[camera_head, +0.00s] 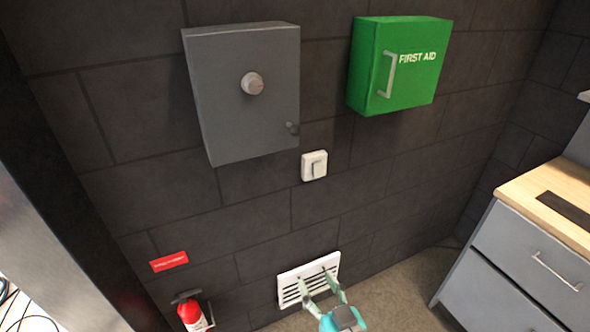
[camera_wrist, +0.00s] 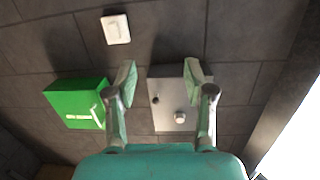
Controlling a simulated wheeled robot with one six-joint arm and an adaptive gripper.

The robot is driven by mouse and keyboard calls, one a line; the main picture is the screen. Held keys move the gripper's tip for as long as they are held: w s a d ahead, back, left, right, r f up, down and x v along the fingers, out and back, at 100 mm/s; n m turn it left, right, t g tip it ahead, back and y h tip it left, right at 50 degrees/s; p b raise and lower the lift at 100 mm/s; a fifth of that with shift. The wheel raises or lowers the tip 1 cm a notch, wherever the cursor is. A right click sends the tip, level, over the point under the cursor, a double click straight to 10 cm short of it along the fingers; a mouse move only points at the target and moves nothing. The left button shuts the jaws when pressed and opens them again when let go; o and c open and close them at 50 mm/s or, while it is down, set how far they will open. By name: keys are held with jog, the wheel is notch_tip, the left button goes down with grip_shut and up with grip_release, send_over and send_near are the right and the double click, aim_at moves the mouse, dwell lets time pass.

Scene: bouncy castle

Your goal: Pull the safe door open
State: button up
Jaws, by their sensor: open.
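The grey safe (camera_head: 230,115) is mounted on the dark tiled wall, with its door shut. A round knob (camera_head: 252,83) is at the middle of the door and a small dark handle (camera_head: 292,128) is near its lower right. In the wrist view the safe (camera_wrist: 167,91) appears upside down between my fingers, with its knob (camera_wrist: 180,117) and small handle (camera_wrist: 155,99) showing. My gripper (camera_head: 320,279) is open and empty, well below the safe in the head view, in front of the vent. In the wrist view my gripper (camera_wrist: 160,75) has its fingers spread wide.
A green first aid box (camera_head: 398,65) hangs right of the safe. A light switch (camera_head: 314,166) is below the safe. A white vent (camera_head: 308,277), a red sign (camera_head: 169,261) and a fire extinguisher (camera_head: 191,312) are lower down. Grey drawers (camera_head: 530,262) stand at the right.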

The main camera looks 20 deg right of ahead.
jog(key=w+d+r+m+h, duration=0.1)
jog(key=w+d+r, duration=0.1)
jog(key=w+r, duration=0.8)
jog(key=m+t+h, duration=0.1)
jog(key=m, duration=0.1)
send_near(297, 132)
jog(key=w, duration=0.3)
jog(key=w+d, duration=0.1)
jog(key=w, duration=0.3)
jog(key=w+d, duration=0.1)
jog(key=w, duration=0.3)
jog(key=shift+w, duration=0.1)
jog(key=shift+f, duration=0.1)
grip_shut()
